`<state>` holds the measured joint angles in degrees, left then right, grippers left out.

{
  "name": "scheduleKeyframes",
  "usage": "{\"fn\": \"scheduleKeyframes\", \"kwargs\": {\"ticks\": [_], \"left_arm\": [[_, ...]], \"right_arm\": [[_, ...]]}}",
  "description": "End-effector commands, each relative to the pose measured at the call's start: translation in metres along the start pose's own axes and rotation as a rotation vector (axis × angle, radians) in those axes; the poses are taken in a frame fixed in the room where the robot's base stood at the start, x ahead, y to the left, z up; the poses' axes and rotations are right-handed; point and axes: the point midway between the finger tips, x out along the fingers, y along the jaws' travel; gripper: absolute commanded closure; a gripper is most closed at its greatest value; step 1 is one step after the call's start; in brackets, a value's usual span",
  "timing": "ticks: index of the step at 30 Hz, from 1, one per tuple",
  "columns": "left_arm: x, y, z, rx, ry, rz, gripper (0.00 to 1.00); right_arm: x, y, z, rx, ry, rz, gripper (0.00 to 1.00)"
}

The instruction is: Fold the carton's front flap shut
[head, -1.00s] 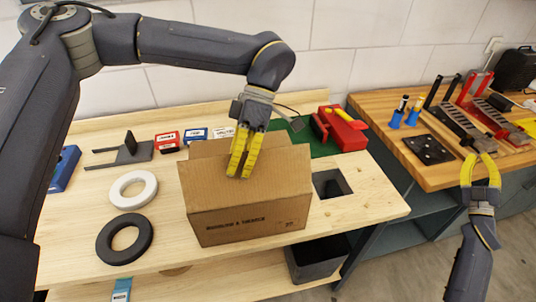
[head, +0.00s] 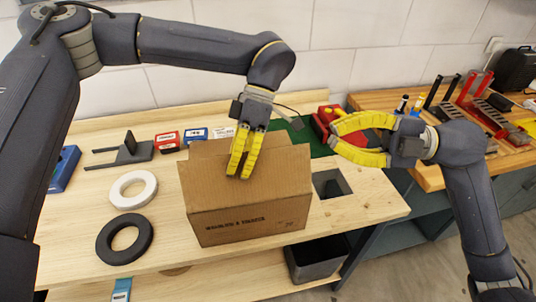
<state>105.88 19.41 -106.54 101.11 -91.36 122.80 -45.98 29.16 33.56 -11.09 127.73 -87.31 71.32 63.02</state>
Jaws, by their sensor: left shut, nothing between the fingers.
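The brown cardboard carton (head: 245,222) stands on the light wooden bench, with printing low on its front. Its front flap (head: 205,185) stands up and leans slightly towards me. A back panel shows behind it; the inside of the carton is hidden. My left gripper (head: 239,176) is shut and empty. It points down, its yellow fingers overlapping the front flap in the picture; I cannot tell whether they touch it. My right gripper (head: 333,135) is open and empty, right of the carton and above the bench, fingers pointing left.
A white ring (head: 124,202) and a black ring (head: 106,246) lie left of the carton. Small labelled boxes stand behind. A square opening (head: 338,178) is at the right, above a dark bin (head: 310,271). A red object (head: 320,122) is partly hidden by my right gripper.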

Motion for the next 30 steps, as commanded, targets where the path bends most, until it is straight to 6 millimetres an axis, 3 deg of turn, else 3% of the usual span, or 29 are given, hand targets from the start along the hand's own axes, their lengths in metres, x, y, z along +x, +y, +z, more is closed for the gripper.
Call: {"fn": "scheduleKeyframes", "kwargs": {"ticks": [3, 10, 28, 30], "left_arm": [[0.000, 0.000, 0.000, 0.000, 0.001, -0.001, 1.00], [0.000, 0.000, 0.000, 0.000, 0.001, -0.001, 1.00], [0.000, 0.000, 0.000, 0.000, 0.001, 0.000, 1.00], [0.000, 0.000, 0.000, 0.000, 0.001, 0.000, 1.00]], "right_arm": [[0.012, -0.020, -0.015, 0.030, 0.004, -0.094, 1.00], [0.027, -0.036, -0.026, 0.057, 0.004, -0.160, 1.00], [0.122, -0.051, -0.027, 0.057, 0.005, -0.159, 1.00], [0.122, -0.052, -0.014, 0.061, 0.001, -0.159, 1.00]]}}
